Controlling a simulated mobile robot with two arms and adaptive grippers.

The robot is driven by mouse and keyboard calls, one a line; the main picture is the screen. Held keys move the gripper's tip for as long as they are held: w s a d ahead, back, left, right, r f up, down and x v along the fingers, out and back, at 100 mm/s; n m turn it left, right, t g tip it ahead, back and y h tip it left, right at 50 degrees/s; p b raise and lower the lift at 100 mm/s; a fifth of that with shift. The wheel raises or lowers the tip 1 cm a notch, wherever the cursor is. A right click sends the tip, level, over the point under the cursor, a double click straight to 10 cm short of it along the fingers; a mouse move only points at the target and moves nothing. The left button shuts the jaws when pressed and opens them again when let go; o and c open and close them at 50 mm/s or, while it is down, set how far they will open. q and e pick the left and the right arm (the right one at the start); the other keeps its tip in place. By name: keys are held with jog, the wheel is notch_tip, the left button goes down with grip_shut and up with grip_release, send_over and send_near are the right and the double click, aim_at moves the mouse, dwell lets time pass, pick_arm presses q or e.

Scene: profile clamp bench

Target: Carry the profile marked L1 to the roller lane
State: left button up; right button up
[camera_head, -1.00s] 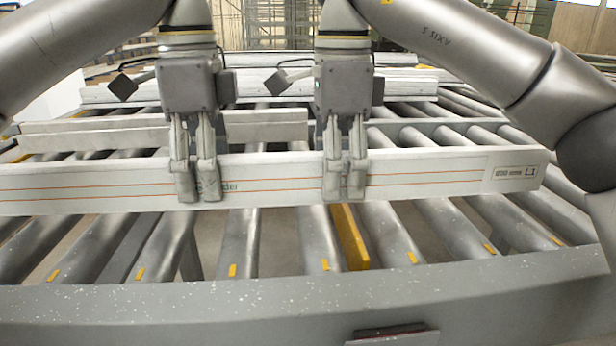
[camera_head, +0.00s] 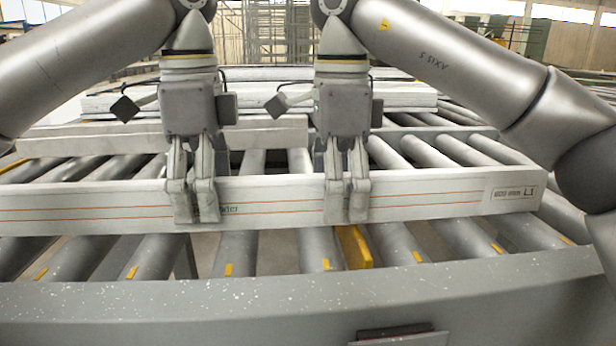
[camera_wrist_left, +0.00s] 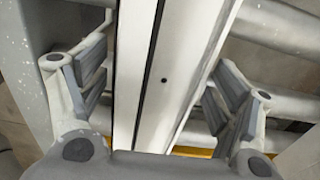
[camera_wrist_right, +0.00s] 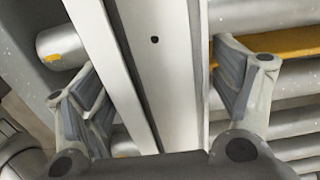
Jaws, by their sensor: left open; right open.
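The profile marked L1 (camera_head: 430,198) is a long white bar with orange lines and an L1 label at its right end. It lies across the rollers of the lane (camera_head: 190,258) in the head view. My left gripper (camera_head: 192,205) and right gripper (camera_head: 347,205) point down at it, spaced apart along its length. In the left wrist view, the open fingers (camera_wrist_left: 158,95) stand on both sides of the profile (camera_wrist_left: 180,75), with gaps. In the right wrist view, the open fingers (camera_wrist_right: 165,100) also stand either side of the profile (camera_wrist_right: 165,70). The profile's left end is out of view.
More pale profiles (camera_head: 260,133) lie behind, with a stack (camera_head: 120,103) further back. A grey speckled rail (camera_head: 200,310) runs along the front. A yellow bar (camera_head: 354,246) shows between rollers. Bare rollers (camera_head: 475,150) lie at the right.

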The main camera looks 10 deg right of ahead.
pick_arm(q)
jog(key=shift+r, duration=3.7)
pick_arm(e)
jog(key=shift+r, duration=0.1)
notch_tip(320, 180, up, 12)
